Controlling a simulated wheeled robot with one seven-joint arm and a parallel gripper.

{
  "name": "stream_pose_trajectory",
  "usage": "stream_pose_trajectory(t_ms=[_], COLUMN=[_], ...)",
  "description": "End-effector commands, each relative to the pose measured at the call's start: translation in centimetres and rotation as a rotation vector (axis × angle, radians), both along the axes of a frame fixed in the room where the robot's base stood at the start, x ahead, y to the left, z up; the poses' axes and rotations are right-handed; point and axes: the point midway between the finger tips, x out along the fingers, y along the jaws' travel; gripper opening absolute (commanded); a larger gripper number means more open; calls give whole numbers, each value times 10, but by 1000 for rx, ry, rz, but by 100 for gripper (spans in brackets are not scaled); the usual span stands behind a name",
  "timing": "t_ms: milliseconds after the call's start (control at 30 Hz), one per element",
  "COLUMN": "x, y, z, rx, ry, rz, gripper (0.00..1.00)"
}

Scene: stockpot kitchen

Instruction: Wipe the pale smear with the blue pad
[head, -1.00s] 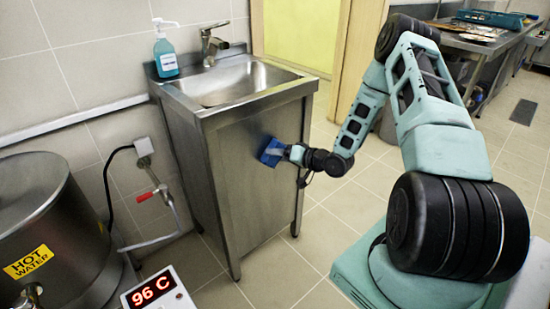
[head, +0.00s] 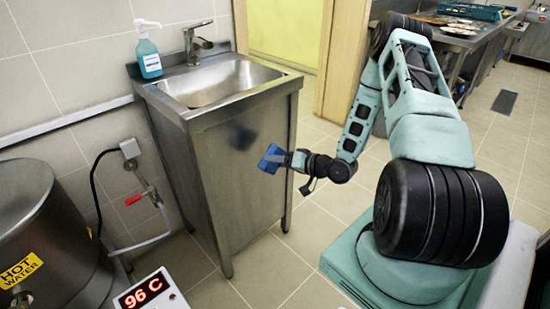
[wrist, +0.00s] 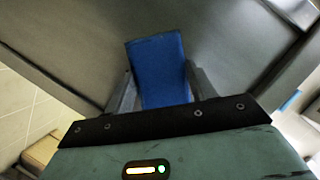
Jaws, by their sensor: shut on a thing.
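The blue pad (head: 270,159) is held in my gripper (head: 281,159), in front of the steel sink cabinet (head: 225,185). In the wrist view the pad (wrist: 157,62) stands upright between the two fingers of my gripper (wrist: 160,82), which are shut on it. The pad looks apart from the cabinet's front panel. A dark blurred patch shows on the panel left of the pad; it looks like the pad's reflection or shadow. I cannot make out a pale smear on the visible panel.
A soap bottle (head: 148,52) and a tap (head: 195,42) stand on the sink's back edge. A hot water boiler (head: 40,225) and a display reading 96 C (head: 147,292) are at lower left. A red-handled valve (head: 135,199) is on the wall. Tiled floor is free before the cabinet.

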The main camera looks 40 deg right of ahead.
Motion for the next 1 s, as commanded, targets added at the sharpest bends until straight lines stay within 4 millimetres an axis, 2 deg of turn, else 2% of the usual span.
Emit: stream_pose_trajectory(t_ms=[367,700,1000], x=[-3,-28,-31], y=[0,-1,-1], z=[0,0,0], rx=[0,1,0], ry=[0,1,0], rz=[0,-1,0], gripper=[37,37,37])
